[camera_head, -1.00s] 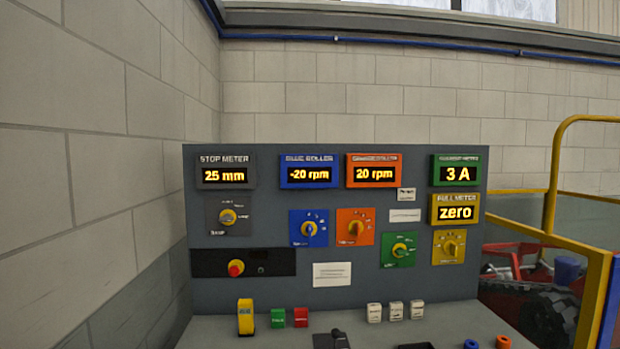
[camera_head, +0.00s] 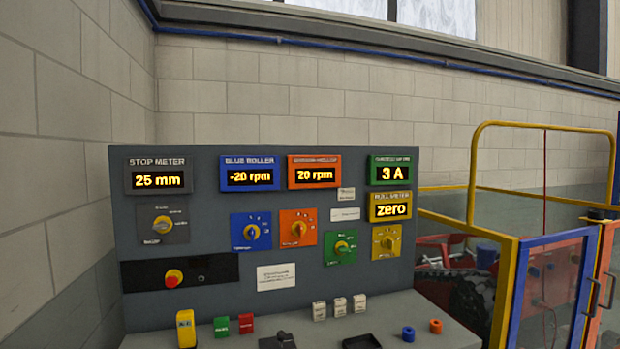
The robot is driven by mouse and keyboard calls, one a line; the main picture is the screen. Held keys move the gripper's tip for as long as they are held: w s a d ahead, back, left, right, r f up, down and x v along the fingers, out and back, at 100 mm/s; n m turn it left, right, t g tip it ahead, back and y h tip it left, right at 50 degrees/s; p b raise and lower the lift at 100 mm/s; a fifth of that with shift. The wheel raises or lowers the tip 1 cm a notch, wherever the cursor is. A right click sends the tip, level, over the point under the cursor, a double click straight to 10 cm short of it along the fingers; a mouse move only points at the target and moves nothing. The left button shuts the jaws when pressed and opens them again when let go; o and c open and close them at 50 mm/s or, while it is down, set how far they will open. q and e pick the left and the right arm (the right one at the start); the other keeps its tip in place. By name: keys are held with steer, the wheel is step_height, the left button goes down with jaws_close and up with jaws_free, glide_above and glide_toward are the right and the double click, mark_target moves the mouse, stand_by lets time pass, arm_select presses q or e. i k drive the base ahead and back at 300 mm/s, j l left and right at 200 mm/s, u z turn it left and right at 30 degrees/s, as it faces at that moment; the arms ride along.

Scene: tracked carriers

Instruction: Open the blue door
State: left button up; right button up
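A blue-framed door (camera_head: 578,258) with a clear panel stands at the right edge of the head view, beside the yellow post of a fence. It looks shut. A grey handle (camera_head: 594,297) shows near its right side, close to an orange frame (camera_head: 606,262); I cannot tell which of the two frames the handle belongs to. The lower part of the door is cut off by the picture edge. Neither of my grippers is in view.
A grey control panel (camera_head: 210,205) with meters and knobs fills the middle and left, with a desk (camera_head: 420,310) in front. A yellow rail (camera_head: 476,165) rises behind its right side. Dark machinery (camera_head: 470,290) sits behind the fence. A block wall (camera_head: 420,110) closes the back.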

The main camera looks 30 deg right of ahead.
mark_target(590, 234)
steer(key=l+z, duration=0.35)
steer(key=i+l+z, duration=0.1)
steer(key=l+z, duration=0.15)
steer(key=z, duration=0.15)
